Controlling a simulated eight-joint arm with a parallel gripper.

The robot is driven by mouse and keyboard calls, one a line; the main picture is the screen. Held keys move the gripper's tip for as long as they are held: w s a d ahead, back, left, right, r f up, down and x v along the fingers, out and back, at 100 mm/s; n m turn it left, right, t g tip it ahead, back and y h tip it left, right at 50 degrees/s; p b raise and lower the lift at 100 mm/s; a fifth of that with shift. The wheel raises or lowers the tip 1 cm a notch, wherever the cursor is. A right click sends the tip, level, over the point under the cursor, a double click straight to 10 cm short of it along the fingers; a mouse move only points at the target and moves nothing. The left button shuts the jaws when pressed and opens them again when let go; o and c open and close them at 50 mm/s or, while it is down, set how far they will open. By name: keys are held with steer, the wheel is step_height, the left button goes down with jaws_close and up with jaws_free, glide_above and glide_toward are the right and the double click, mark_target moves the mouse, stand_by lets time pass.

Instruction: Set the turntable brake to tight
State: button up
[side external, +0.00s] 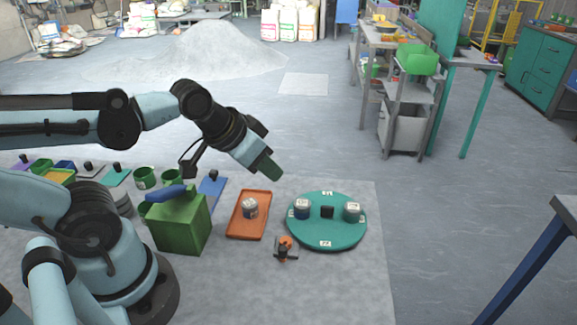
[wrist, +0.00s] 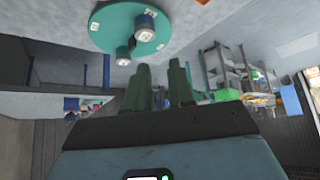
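The teal turntable (side external: 325,238) lies flat on the grey mat, with several jars, a dark block and white labels on it. It also shows at the top of the wrist view (wrist: 108,38). A small dark device with an orange top (side external: 286,248), which looks like the brake, stands by the turntable's front left edge. Its setting is too small to read. My gripper (side external: 268,168) is up in the air, left of and behind the turntable, apart from the device. In the wrist view, my two dark green fingers (wrist: 161,68) stand apart with nothing between them.
An orange tray (side external: 237,228) holding a jar lies left of the turntable. A green box (side external: 180,228) stands further left, near my base. A blue board (side external: 211,192) lies behind the tray. The mat right of the turntable is clear.

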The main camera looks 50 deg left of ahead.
steer(key=shift+d, duration=0.1)
steer(key=shift+c, duration=1.1)
steer(key=shift+d, duration=0.2)
jaws_close()
steer(key=s+d+n+g+y, duration=0.2)
steer(key=d+n+g, duration=0.1)
steer(key=d+n, duration=0.5)
steer(key=s+d+n+g+y, duration=0.2)
steer(key=s+d+n+g, duration=0.1)
steer(key=d+n, duration=0.5)
steer(key=shift+d+g, duration=0.3)
steer(key=shift+d, duration=1.4)
